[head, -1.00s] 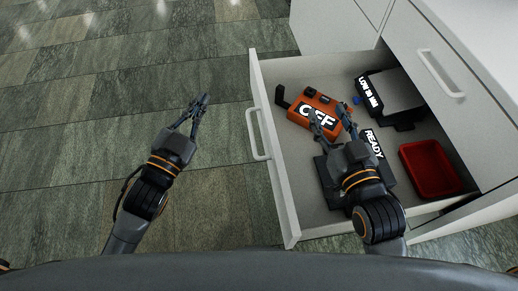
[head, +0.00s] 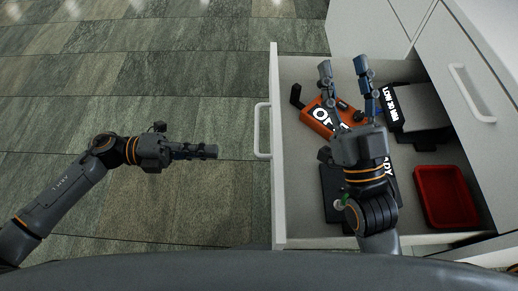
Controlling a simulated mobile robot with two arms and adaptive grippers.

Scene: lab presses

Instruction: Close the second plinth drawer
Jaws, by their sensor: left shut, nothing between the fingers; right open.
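The open drawer (head: 275,190) is pulled out of the white cabinet, with its front panel to the left and a white handle (head: 262,131) on it. My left gripper (head: 213,151) is shut and empty. It is left of the handle, pointing right at it, with a gap between. My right gripper (head: 344,72) is open above the drawer's inside, its fingers pointing to the far side. It hides part of the orange device (head: 318,116) and of the dark device below it.
In the drawer lie a red tray (head: 446,197), a black device labelled "LOW 30 MIN" (head: 420,112) and a dark device (head: 334,197). A closed drawer's handle (head: 471,92) is on the cabinet at right. The tiled floor at left is clear.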

